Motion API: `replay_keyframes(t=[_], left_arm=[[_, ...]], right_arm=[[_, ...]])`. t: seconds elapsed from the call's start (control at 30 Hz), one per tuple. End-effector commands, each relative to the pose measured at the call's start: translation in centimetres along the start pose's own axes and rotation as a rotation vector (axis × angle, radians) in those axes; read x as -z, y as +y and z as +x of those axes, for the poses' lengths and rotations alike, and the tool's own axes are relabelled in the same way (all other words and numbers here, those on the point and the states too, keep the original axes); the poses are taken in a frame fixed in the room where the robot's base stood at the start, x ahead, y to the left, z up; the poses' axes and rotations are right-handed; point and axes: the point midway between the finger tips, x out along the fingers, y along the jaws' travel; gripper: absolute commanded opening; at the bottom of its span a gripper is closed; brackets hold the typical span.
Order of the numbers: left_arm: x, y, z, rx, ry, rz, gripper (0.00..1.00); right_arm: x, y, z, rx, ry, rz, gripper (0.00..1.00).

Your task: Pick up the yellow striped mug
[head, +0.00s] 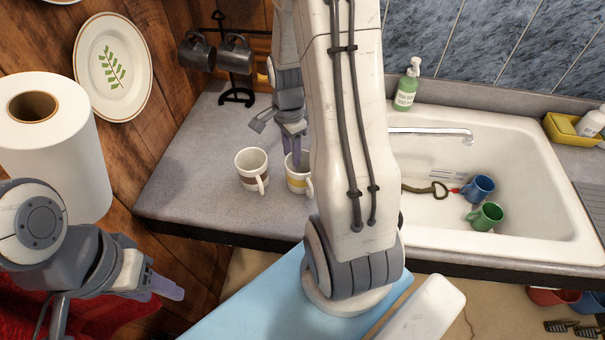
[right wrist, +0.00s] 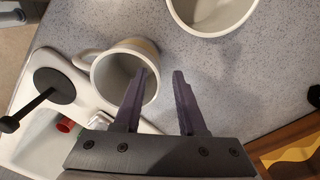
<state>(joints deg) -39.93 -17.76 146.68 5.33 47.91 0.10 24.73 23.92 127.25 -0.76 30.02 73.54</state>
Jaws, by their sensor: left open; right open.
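The yellow striped mug (head: 297,186) stands upright on the grey counter (head: 200,150), partly hidden behind my right arm. In the right wrist view it is the mug (right wrist: 105,75) with its handle to the left. My right gripper (head: 291,152) is open above it. In the right wrist view the left finger of this gripper (right wrist: 160,74) overlaps the mug's right rim and the other finger is off to the right. I cannot tell whether they touch. My left gripper (head: 165,290) is open and empty at the lower left, away from the counter.
A brown striped mug (head: 250,170) stands just left of the yellow one. The white sink (head: 540,190) holds a blue mug (head: 480,188) and a green mug (head: 487,217). A mug rack (head: 236,97) stands at the back. A paper roll (head: 60,150) is at left.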

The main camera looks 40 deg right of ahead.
Motion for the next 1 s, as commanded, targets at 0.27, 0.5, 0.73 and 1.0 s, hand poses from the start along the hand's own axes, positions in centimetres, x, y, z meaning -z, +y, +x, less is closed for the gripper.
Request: replay_keyframes(t=[0.27, 0.5, 0.73, 1.0], left_arm=[[0.1, 0.1, -1.4, 0.000, 0.000, -0.001, 0.50], [0.1, 0.1, -1.4, 0.000, 0.000, -0.001, 0.50], [0.1, 0.1, -1.4, 0.000, 0.000, -0.001, 0.50], [0.1, 0.1, -1.4, 0.000, 0.000, -0.001, 0.50]], right_arm=[[0.4, 0.3, 3.6, -0.005, -0.001, -0.001, 0.40], [0.5, 0.2, 4.5, 0.000, 0.000, -0.001, 0.40], [0.5, 0.2, 4.5, 0.000, 0.000, -0.001, 0.00], [0.4, 0.2, 4.4, 0.000, 0.000, -0.001, 0.00]])
